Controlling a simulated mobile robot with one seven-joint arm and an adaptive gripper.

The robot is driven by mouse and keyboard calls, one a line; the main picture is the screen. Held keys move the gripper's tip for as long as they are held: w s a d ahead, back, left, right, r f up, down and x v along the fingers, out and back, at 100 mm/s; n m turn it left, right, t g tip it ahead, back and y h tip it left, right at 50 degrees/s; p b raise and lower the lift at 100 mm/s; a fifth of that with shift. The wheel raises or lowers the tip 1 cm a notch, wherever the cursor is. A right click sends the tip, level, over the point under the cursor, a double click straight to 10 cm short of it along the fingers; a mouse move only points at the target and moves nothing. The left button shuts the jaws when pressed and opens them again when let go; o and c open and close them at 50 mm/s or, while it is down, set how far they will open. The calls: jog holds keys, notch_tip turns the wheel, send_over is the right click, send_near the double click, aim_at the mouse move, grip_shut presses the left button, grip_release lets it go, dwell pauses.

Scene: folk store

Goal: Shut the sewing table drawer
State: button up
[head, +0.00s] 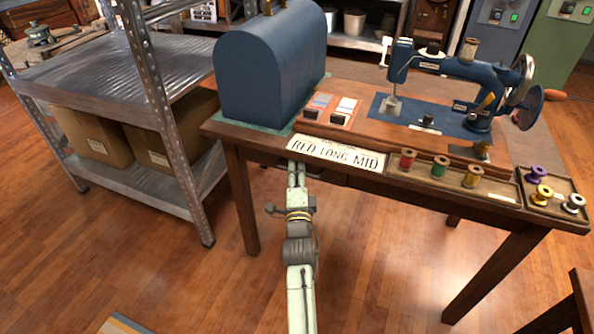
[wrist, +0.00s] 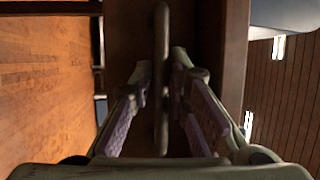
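The wooden sewing table (head: 242,198) stands in the middle of the head view, with a blue sewing machine (head: 470,92) on top. In the wrist view, the dark drawer front (wrist: 126,40) fills the middle, with a bar handle (wrist: 161,85) running up the picture. My gripper (wrist: 163,72) has one finger on each side of the handle, with gaps visible. I cannot tell how far out the drawer stands.
A blue domed case (head: 270,65) stands at the table's left end. Thread spools (head: 438,168) sit in a tray along the front edge, with another spool tray (head: 553,203) at the right corner. A metal shelf (head: 120,65) with boxes stands left. The floor in front is mostly clear.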

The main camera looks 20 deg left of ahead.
jog(key=shift+d, duration=0.15)
jog(key=v, duration=0.7)
jog(key=shift+s, duration=0.25)
jog(key=shift+f, duration=0.1)
